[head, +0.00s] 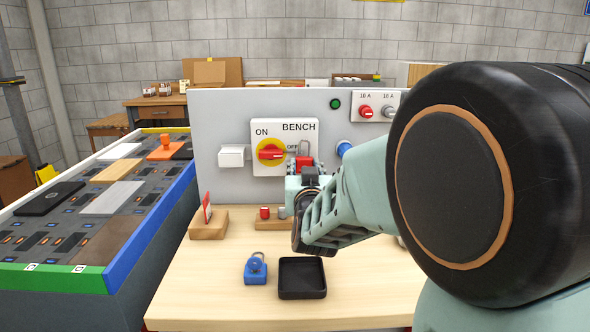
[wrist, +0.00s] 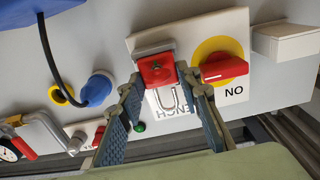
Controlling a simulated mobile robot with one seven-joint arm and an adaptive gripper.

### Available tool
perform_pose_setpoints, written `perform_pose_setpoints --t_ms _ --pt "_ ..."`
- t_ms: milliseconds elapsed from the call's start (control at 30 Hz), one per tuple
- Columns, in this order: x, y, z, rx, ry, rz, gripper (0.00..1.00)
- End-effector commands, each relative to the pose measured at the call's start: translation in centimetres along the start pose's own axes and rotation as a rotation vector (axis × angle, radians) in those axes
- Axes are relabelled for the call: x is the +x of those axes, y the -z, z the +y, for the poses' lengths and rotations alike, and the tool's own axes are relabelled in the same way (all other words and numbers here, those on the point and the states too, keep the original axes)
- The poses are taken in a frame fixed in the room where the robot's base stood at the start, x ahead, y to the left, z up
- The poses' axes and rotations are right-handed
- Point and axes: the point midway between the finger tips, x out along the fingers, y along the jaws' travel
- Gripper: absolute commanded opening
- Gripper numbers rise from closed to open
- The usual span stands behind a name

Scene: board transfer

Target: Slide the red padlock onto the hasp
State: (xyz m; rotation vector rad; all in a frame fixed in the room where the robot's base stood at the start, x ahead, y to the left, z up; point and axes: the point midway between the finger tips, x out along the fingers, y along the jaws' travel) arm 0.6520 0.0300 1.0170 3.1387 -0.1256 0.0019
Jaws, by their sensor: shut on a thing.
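My gripper (wrist: 160,90) is shut on the red padlock (wrist: 157,72), with a finger on each side of its body. In the head view the red padlock (head: 304,162) is held in front of the white switch box, its grey shackle (head: 304,147) pointing up. In the wrist view, which is upside down, the shackle (wrist: 172,100) overlaps the box's lettering. The hasp is not clearly made out; whether the shackle touches it I cannot tell.
A blue padlock (head: 255,270) and a black tray (head: 302,292) are on the table (head: 200,290). A wooden stand (head: 208,226) holds a red tag. A white box (head: 231,156) and blue socket (head: 343,149) flank the switch on the grey panel (head: 215,115).

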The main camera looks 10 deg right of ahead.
Motion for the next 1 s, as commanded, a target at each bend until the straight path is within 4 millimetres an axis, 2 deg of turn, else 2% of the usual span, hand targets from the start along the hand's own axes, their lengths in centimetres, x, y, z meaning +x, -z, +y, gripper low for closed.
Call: perform_pose_setpoints --t_ms 400,433,600,867,1000 --pt "0.95 0.03 0.02 0.0 0.0 0.001 0.07" --pt "0.97 0.06 0.01 0.0 0.0 0.001 0.32" --pt "0.93 0.06 0.0 0.0 0.0 0.001 0.51" --pt "0.9 -0.02 -0.01 0.0 0.0 -0.001 0.52" --pt "0.21 0.01 -0.04 0.001 0.001 -0.001 0.52"
